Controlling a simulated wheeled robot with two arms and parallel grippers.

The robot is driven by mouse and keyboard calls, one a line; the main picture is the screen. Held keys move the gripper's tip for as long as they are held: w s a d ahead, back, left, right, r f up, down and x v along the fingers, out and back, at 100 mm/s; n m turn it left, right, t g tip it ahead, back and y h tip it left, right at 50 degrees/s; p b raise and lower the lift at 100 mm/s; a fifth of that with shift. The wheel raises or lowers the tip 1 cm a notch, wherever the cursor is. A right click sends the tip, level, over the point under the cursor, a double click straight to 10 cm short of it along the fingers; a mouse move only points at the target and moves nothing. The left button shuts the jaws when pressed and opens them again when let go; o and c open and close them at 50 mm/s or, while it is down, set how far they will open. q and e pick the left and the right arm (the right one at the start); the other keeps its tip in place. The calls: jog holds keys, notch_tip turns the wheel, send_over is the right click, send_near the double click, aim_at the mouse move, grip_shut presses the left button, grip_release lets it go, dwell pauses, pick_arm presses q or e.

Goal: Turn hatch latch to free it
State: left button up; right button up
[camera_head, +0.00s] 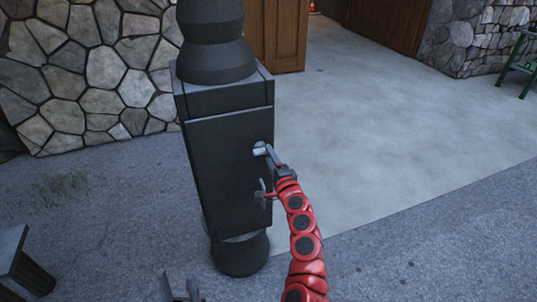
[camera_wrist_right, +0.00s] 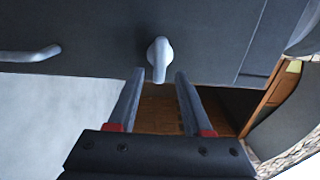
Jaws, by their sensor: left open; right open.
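A black post has a flat dark hatch (camera_head: 228,165) on its front. A silver latch (camera_head: 259,149) sits near the hatch's right edge; it also shows in the right wrist view (camera_wrist_right: 160,58). A curved silver handle (camera_wrist_right: 30,54) is further along the same panel, lower on the hatch (camera_head: 262,194) in the head view. My right gripper (camera_head: 273,158), on the red arm, is open close to the latch. In the wrist view its fingertips (camera_wrist_right: 158,75) lie either side of the latch's lower end; contact cannot be told. My left gripper (camera_head: 181,289) is open and empty at the bottom edge.
A stone wall (camera_head: 90,70) stands behind the post on the left, and a wooden door (camera_head: 277,35) behind it. Smooth pale floor (camera_head: 380,120) is clear to the right. A dark block-like object (camera_head: 22,258) is at lower left, a green frame (camera_head: 518,66) at far right.

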jog(key=v, duration=1.5)
jog(key=shift+s+b, duration=0.15)
jog(key=shift+b, duration=0.2)
jog(key=shift+d, duration=0.15)
